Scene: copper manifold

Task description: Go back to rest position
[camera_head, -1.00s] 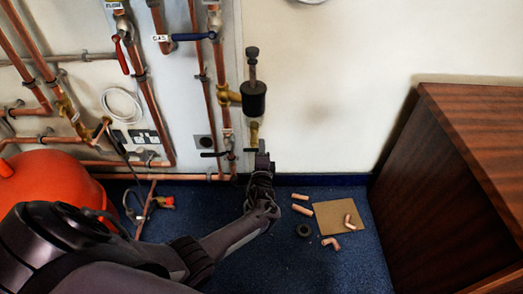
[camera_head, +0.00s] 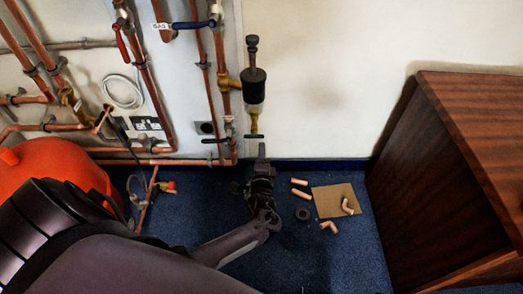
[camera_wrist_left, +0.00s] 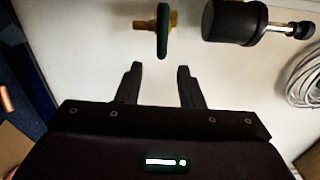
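My left gripper (camera_head: 261,151) is low in front of the white wall in the head view, just below the brass valve (camera_head: 254,123) with its dark green handle. In the left wrist view my left gripper (camera_wrist_left: 158,76) has its two fingers apart with nothing between them. The valve's green handle (camera_wrist_left: 162,31) is beyond the fingertips there, apart from them. A black cylindrical fitting (camera_head: 253,88) sits above the valve and also shows in the left wrist view (camera_wrist_left: 233,21). My right gripper is in neither view.
Copper pipes (camera_head: 221,80) cover the wall at left. An orange tank (camera_head: 55,170) stands at lower left. A wooden cabinet (camera_head: 470,170) is at right. A cardboard sheet (camera_head: 328,204), copper pieces (camera_head: 301,194) and a black ring (camera_head: 302,214) lie on blue carpet.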

